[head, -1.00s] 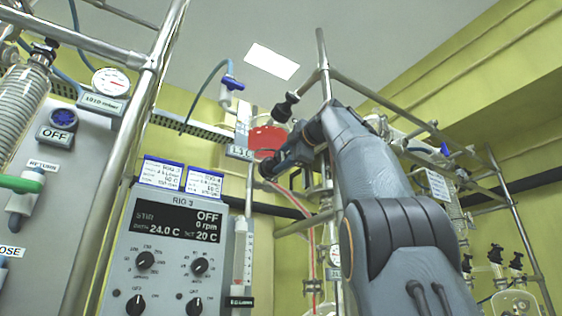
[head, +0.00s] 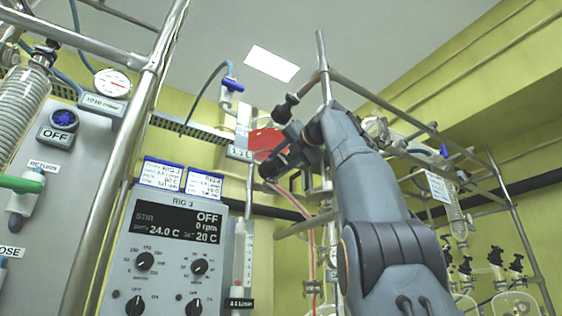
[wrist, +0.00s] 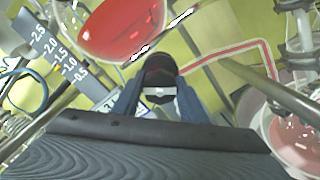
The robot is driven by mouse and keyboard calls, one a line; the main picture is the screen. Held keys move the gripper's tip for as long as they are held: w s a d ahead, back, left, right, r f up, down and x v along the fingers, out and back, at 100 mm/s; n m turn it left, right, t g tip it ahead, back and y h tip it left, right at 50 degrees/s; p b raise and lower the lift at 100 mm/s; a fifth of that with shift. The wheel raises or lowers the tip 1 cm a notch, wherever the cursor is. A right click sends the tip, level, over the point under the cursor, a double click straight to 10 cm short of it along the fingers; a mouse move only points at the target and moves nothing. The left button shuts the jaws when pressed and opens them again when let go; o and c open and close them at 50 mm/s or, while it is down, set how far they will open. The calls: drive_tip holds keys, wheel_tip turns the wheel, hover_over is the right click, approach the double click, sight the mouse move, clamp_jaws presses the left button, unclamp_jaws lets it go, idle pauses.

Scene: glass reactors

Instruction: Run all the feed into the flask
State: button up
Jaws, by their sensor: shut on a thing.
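The feed vessel (head: 267,142) holds red liquid and hangs high beyond my arm in the head view. Its bowl (wrist: 115,25) fills the top left of the wrist view. My gripper (head: 272,168) is just below the vessel. In the wrist view, my gripper (wrist: 160,100) is shut on a dark tap knob (wrist: 159,68) below the bowl. A red-filled tube (wrist: 225,52) runs right and down towards a round glass flask (wrist: 295,140) with pinkish-red liquid in it. The flask is not clear in the head view. The tap's passage is hidden.
A graduated scale (wrist: 55,50) stands beside the vessel. Metal frame rods (head: 323,80) rise close to my arm. The control panel (head: 172,240) at the left reads OFF and 0 rpm. More glassware (head: 500,270) stands at the lower right.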

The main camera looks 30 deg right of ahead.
drive_tip(key=shift+n, duration=0.6)
drive_tip(key=o, duration=1.1)
drive_tip(key=shift+c, duration=0.2)
drive_tip(key=shift+s, duration=0.1)
drive_tip(key=s+b, duration=0.3)
drive_tip(key=s, duration=0.4)
drive_tip(key=shift+s, duration=0.25)
drive_tip(key=shift+d, duration=0.1)
